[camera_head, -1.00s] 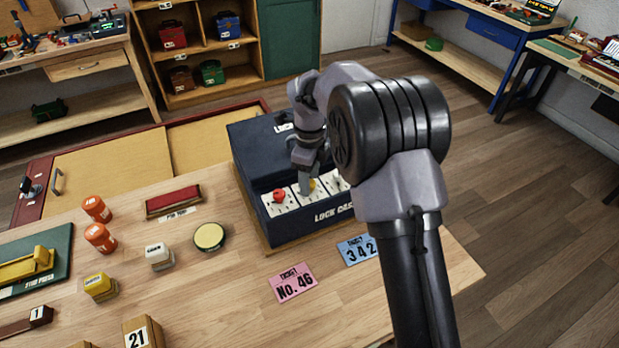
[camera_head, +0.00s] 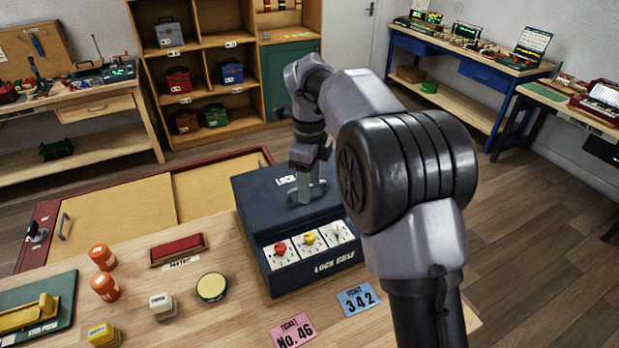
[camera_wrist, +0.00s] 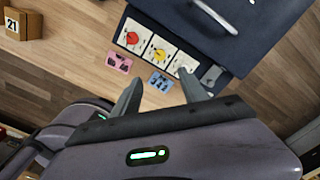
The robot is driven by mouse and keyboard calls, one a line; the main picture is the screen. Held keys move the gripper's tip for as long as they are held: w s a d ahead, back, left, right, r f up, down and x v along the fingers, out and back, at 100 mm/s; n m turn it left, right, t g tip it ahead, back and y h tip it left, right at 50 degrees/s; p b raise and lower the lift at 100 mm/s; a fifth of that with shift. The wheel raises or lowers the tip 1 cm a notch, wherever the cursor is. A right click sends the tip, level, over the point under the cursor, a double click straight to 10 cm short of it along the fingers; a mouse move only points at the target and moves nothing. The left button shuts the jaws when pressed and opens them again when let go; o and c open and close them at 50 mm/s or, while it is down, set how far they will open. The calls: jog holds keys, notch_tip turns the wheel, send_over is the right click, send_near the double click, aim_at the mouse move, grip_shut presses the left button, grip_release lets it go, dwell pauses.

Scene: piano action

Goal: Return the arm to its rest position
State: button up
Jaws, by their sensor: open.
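My arm reaches over the right part of the wooden bench in the head view. My gripper (camera_head: 305,188) hangs above the top of the dark blue lock case (camera_head: 262,203), its fingers pointing down. In the wrist view my gripper (camera_wrist: 160,95) has its two fingers spread with nothing between them. The lock case (camera_wrist: 265,30) fills the upper right of that view. Its front panel carries a red knob (camera_head: 281,248), a yellow knob (camera_head: 309,238) and a white dial (camera_head: 337,230). My arm hides the case's right side in the head view.
A pink ticket (camera_head: 293,331) and a blue ticket (camera_head: 357,299) lie before the case. Orange jars (camera_head: 105,288), a yellow-topped round tin (camera_head: 211,287) and stamps (camera_head: 163,306) stand to the left. Shelves (camera_head: 200,60) stand behind; open floor (camera_head: 540,230) lies right.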

dwell(0.3)
jog(key=s+d+r+n+t+y+b, duration=0.1)
jog(key=s+d+r+n+t+b, duration=0.15)
jog(key=s+n, duration=0.55)
jog(key=s+d+r+n+t+y+b, duration=0.1)
jog(key=s+d+r+n+b, duration=0.25)
jog(key=s, duration=0.75)
jog(key=s+d+f+n+t+b, duration=0.1)
jog(key=s+f+n, duration=0.5)
jog(key=s, duration=0.6)
notch_tip(320, 180, down, 2)
jog(key=shift+d+f+n+t+b, duration=0.15)
jog(key=shift+d+n+t+b, duration=0.2)
jog(key=shift+t+b, duration=0.35)
jog(key=shift+s, duration=0.15)
